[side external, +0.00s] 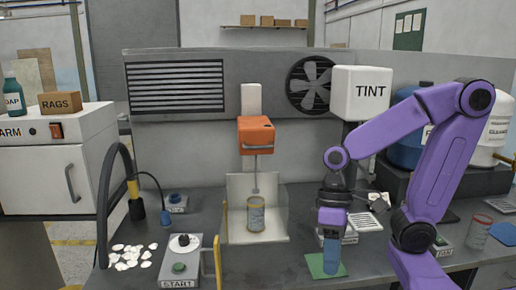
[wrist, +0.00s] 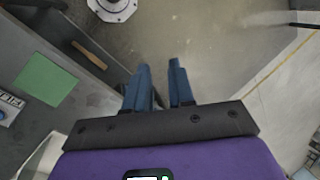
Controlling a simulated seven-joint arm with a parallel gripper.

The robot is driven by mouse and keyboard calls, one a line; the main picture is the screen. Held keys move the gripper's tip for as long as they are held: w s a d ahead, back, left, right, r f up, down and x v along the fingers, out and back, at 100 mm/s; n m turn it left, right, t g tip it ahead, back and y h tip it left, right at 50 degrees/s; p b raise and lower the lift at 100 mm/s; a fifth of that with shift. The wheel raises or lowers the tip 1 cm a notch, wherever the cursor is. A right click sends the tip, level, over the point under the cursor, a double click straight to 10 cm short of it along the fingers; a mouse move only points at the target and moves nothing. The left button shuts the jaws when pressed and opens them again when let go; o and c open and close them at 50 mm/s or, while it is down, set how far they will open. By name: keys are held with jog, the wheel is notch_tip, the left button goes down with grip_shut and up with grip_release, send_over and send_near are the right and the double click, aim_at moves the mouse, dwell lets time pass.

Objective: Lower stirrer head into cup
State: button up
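The orange stirrer head (side external: 256,137) is raised on a white post at the back centre in the side view. Its thin grey shaft (side external: 255,175) hangs down, with the lower end just above or at the cup's rim; I cannot tell which. The cup (side external: 256,216) stands upright below it in a white-walled bay. My gripper (side external: 331,262) points down at the right of the cup, in front of the bay and well apart from stirrer and cup. In the wrist view my gripper (wrist: 162,75) has its two blue fingers apart with nothing between them. Stirrer and cup are not recognisable there.
A green pad (side external: 322,266) lies by my gripper; it also shows in the wrist view (wrist: 46,82). The START box (side external: 180,262), a yellow handle (side external: 217,262), white shells (side external: 130,256) and a black hose (side external: 104,200) are at the left. A clear jar (side external: 478,232) stands right.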

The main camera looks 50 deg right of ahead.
jog(key=w+d+r+m+t+y, duration=0.2)
jog(key=w+r+m+y, duration=0.2)
jog(key=w+m, duration=0.35)
jog(key=m+t, duration=1.4)
jog(key=m, duration=0.1)
send_near(264, 147)
jog(key=x, duration=1.1)
jog(key=shift+w+a, duration=0.2)
jog(key=shift+w, duration=0.1)
grip_shut()
jog(key=shift+f, duration=0.1)
